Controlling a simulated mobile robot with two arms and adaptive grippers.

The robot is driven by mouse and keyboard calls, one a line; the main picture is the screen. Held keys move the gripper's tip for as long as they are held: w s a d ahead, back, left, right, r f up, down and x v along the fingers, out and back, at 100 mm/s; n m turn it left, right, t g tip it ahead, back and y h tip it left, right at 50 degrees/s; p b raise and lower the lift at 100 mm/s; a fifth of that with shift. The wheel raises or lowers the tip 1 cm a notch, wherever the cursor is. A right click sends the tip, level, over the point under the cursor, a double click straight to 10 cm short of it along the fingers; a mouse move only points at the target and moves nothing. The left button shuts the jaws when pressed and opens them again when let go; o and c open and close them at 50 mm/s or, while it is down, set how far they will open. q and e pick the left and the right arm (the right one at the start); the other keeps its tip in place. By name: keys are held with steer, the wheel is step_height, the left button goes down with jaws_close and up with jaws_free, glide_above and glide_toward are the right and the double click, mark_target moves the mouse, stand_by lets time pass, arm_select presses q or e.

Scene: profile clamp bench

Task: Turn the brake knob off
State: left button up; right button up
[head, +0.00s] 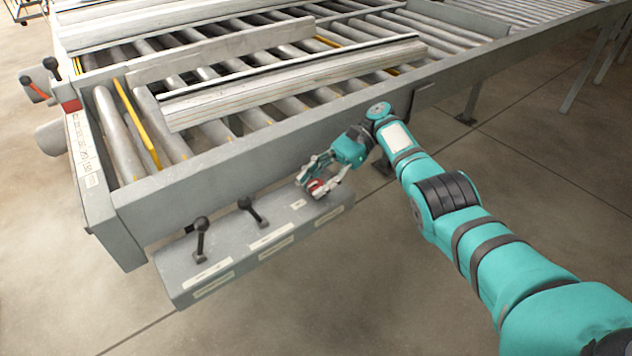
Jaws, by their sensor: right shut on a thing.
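A grey control box (245,257) with pale labels hangs on the front side of the roller bench. My right gripper (312,187) is at the right end of this box. It is shut on a small red knob (318,186), which its fingers partly cover. I cannot tell from here which way the knob is turned, and I cannot read the label beside it. My left gripper is not in view.
Two black levers (201,238) (247,206) stand on the box, left of my right gripper. Long pale profiles (290,85) lie on the rollers of the bench (190,180). Red and black handles (70,104) sit at its left end. The floor in front is clear.

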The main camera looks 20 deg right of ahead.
mark_target(316, 182)
steer(key=o, duration=1.2)
steer(key=shift+s+f, duration=0.1)
steer(key=shift+c, duration=0.2)
steer(key=shift+d+r, duration=0.1)
steer(key=shift+r, duration=0.55)
step_height(316, 182, up, 9)
steer(key=shift+f, duration=0.15)
